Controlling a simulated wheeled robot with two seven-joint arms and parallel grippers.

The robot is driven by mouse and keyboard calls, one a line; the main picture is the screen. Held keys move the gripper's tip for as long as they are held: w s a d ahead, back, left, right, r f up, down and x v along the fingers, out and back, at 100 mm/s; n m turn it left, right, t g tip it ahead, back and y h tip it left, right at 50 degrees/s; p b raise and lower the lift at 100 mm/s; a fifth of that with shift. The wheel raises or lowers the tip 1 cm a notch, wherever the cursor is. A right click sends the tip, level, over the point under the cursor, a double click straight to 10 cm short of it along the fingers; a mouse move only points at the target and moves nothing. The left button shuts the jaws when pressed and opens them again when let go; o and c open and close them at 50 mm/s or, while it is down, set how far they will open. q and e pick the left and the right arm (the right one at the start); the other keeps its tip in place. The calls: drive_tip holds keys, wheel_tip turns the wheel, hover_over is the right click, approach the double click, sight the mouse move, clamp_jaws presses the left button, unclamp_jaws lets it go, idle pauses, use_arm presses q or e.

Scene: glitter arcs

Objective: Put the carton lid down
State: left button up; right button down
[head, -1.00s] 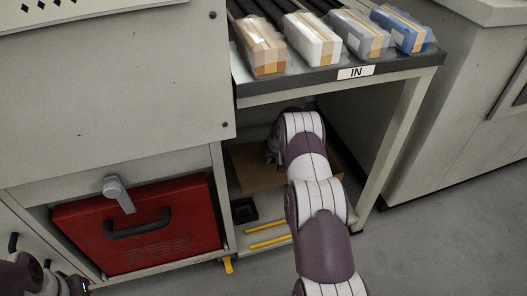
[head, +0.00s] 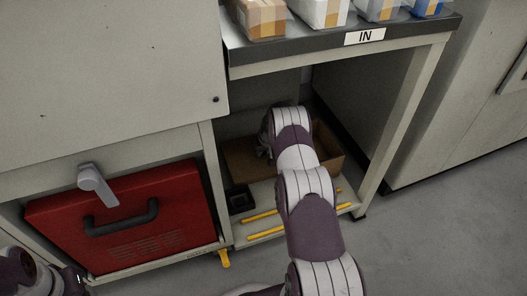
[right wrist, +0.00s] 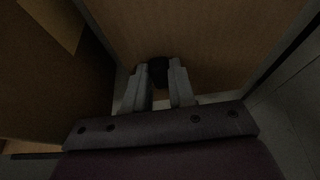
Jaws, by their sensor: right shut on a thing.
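The brown cardboard carton (head: 328,150) stands on the low shelf under the IN bench, its top open and its dark inside showing. My right arm reaches into this bay; its wrist covers the fingers in the head view. In the right wrist view my right gripper (right wrist: 160,80) is shut on a small black grip on the carton lid (right wrist: 215,40), a flat brown panel filling the top middle. The open carton (right wrist: 50,80) appears beside it on the left. The lid cannot be made out in the head view. Of my left arm only a part shows at the lower left; its fingers are not seen.
Wrapped parcels (head: 322,12) lie on the bench above. A black tray (head: 240,200) and yellow strips (head: 265,235) are on the shelf before the carton. A red panel with a handle (head: 125,220) is at left. The bay's leg (head: 400,125) stands right of my arm.

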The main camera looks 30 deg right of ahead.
drive_tip(key=shift+f, duration=0.25)
drive_tip(key=c, duration=0.9)
unclamp_jaws()
drive_tip(key=shift+r, duration=0.1)
drive_tip(key=shift+c, duration=0.2)
drive_tip(key=shift+r, duration=0.25)
drive_tip(key=p+v, duration=0.6)
drive_tip(key=v, duration=0.6)
drive_tip(key=shift+p, duration=0.4)
drive_tip(key=shift+f, duration=0.1)
